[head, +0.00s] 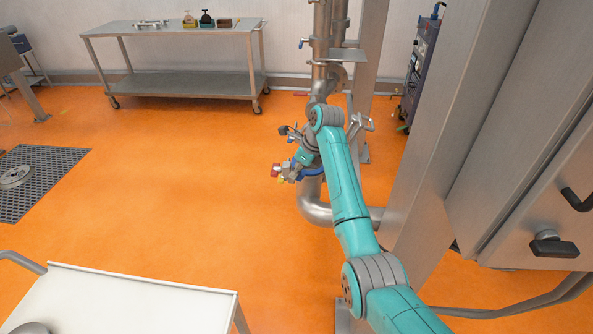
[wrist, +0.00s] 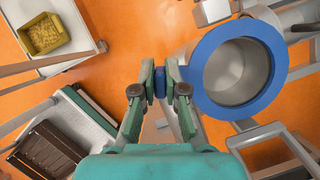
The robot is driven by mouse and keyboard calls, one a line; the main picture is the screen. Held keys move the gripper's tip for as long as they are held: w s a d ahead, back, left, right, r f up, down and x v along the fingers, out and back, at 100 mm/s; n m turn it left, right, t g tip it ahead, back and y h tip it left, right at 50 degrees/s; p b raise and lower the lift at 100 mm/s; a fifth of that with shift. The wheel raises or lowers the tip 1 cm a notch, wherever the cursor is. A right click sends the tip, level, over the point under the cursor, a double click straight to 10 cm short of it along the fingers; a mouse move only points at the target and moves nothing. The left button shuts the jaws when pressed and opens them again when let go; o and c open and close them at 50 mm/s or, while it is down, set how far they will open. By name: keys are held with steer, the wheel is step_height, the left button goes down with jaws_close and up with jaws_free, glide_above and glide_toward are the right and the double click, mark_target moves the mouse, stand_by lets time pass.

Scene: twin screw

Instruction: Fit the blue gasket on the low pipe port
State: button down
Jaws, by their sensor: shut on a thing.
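The blue gasket (wrist: 197,78) is a flat ring with a small tab. My gripper (wrist: 160,84) is shut on the tab, with the ring to the right of the fingers in the wrist view. The low pipe port (wrist: 238,76) shows through the ring as a grey round opening. The ring surrounds it in this view, roughly centred; I cannot tell whether it is seated or just above. In the head view a part of the gasket (head: 312,171) shows beside my gripper, at the top of the bent steel pipe (head: 313,210). My arm hides much of the port there.
A steel pipe column (head: 322,70) rises behind my arm. A grey cabinet (head: 500,130) stands close on the right. A steel table (head: 180,85) is at the back left and a white cart top (head: 120,300) at the front left. Orange floor between them is open.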

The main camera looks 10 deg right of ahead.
steer(key=shift+f, duration=0.25)
stand_by(0.3)
steer(key=c, duration=1.1)
jaws_free()
steer(key=shift+c, duration=0.2)
